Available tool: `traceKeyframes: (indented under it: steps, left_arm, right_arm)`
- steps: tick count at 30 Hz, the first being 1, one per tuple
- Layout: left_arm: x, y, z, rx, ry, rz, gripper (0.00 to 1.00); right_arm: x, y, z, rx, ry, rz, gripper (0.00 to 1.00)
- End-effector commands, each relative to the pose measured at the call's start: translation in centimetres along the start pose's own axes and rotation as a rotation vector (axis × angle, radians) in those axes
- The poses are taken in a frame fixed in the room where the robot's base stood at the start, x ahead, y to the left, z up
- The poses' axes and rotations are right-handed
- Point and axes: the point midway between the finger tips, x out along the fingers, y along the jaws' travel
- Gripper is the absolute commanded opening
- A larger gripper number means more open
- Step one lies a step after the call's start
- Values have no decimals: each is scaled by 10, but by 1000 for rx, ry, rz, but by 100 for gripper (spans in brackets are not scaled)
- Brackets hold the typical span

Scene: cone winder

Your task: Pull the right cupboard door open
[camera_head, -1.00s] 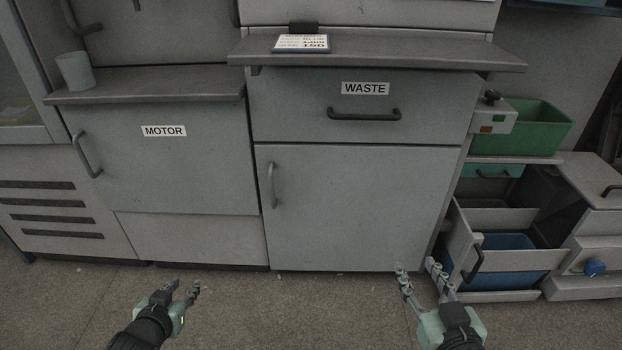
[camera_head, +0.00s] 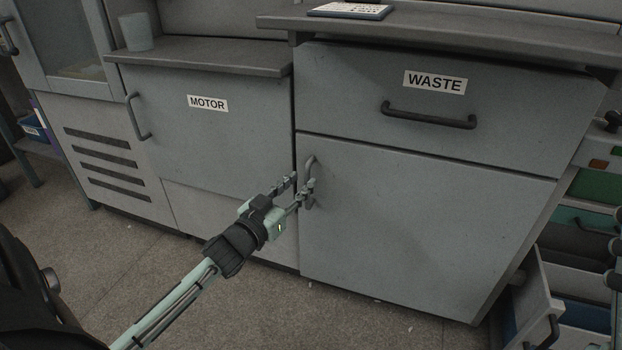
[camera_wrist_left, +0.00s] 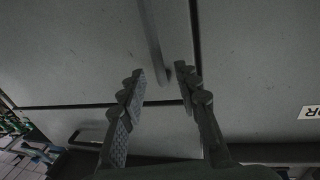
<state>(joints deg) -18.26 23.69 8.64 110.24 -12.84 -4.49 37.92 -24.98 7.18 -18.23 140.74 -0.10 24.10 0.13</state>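The right cupboard door (camera_head: 400,220) is a grey panel below the WASTE drawer and looks shut. The door (camera_wrist_left: 80,50) fills the upper left of that view. My right gripper is not in view.
The WASTE drawer (camera_head: 430,115) with its bar handle (camera_head: 428,116) is above the door. The MOTOR cupboard (camera_head: 215,135) adjoins on the left. An open drawer unit (camera_head: 540,300) stands at the right. The floor (camera_head: 350,318) in front is mostly clear.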

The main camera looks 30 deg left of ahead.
Motion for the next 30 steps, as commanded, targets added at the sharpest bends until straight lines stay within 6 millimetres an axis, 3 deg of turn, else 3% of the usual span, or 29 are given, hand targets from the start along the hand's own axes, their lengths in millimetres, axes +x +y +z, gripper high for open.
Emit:
traceKeyframes:
  steps: [7,17,25,30]
  left_arm:
    - [32,0,1,1,-1,0,32]
    - [38,0,1,0,-3,-1,32]
    - [38,0,1,0,-3,-1,2]
    - [38,0,1,0,-2,-1,0]
  right_arm:
    - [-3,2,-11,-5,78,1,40]
    - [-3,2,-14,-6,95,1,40]
    - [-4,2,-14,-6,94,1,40]
    - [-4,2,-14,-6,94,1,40]
